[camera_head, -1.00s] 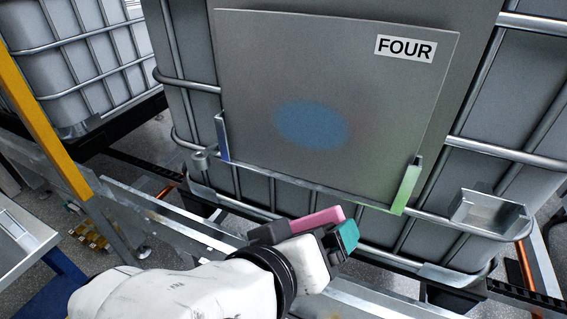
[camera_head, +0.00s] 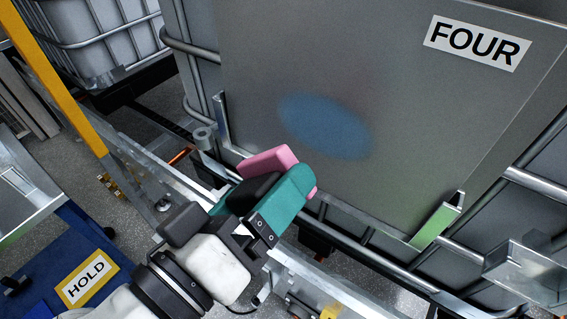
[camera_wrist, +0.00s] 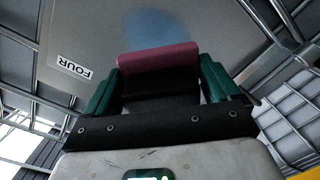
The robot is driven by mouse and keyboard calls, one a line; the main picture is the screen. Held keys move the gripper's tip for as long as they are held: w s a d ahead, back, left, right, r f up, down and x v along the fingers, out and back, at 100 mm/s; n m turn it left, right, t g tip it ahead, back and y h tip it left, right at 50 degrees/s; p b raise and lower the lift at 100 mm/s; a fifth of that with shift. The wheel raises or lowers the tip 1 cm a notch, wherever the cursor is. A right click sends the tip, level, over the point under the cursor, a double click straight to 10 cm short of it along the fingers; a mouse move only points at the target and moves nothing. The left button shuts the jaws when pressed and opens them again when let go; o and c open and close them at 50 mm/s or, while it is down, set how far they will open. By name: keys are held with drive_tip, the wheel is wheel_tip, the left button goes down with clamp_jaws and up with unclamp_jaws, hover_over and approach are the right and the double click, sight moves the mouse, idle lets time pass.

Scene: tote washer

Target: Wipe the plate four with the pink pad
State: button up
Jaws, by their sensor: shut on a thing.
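The plate labelled FOUR (camera_head: 400,60) is a flat grey panel standing tilted on the caged tank's side. A blue oval smudge (camera_head: 325,126) is on its lower left part; the smudge also shows at the top of the wrist view (camera_wrist: 152,24). My gripper (camera_head: 282,192) is below the smudge, near the plate's lower edge. It is shut on the pink pad (camera_head: 266,161), whose pink face points toward the plate. In the wrist view the pink pad (camera_wrist: 158,58) spans between the teal fingers. I cannot tell whether the pad touches the plate.
A green-lit bracket (camera_head: 436,222) holds the plate's lower right corner, and another bracket (camera_head: 221,116) its left edge. A metal tray (camera_head: 520,270) juts out at right. Cage bars surround the plate. A yellow post (camera_head: 62,85) and a blue HOLD cart (camera_head: 62,262) stand at left.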

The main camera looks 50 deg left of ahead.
sight(357, 164)
drive_tip(key=shift+w+d, duration=0.1)
drive_tip(key=shift+w, duration=0.1)
idle(0.3)
drive_tip(key=x, duration=0.6)
drive_tip(key=shift+w, duration=0.35)
drive_tip(key=shift+w+a, duration=0.3)
drive_tip(key=shift+w, duration=0.3)
idle(0.4)
drive_tip(key=shift+w+f, duration=0.1)
drive_tip(key=shift+w, duration=0.25)
drive_tip(key=shift+w+a, duration=0.2)
drive_tip(key=shift+w, duration=0.3)
drive_tip(key=shift+w+d+f+b, duration=0.2)
drive_tip(key=shift+d+f, duration=0.35)
drive_tip(key=shift+d, duration=0.35)
drive_tip(key=shift+w+d+f+b, duration=0.15)
drive_tip(key=shift+d+f, duration=0.45)
drive_tip(key=shift+d, duration=0.3)
drive_tip(key=shift+w+d+f+b, duration=0.2)
drive_tip(key=shift+d+f, duration=0.35)
drive_tip(key=shift+d, duration=0.4)
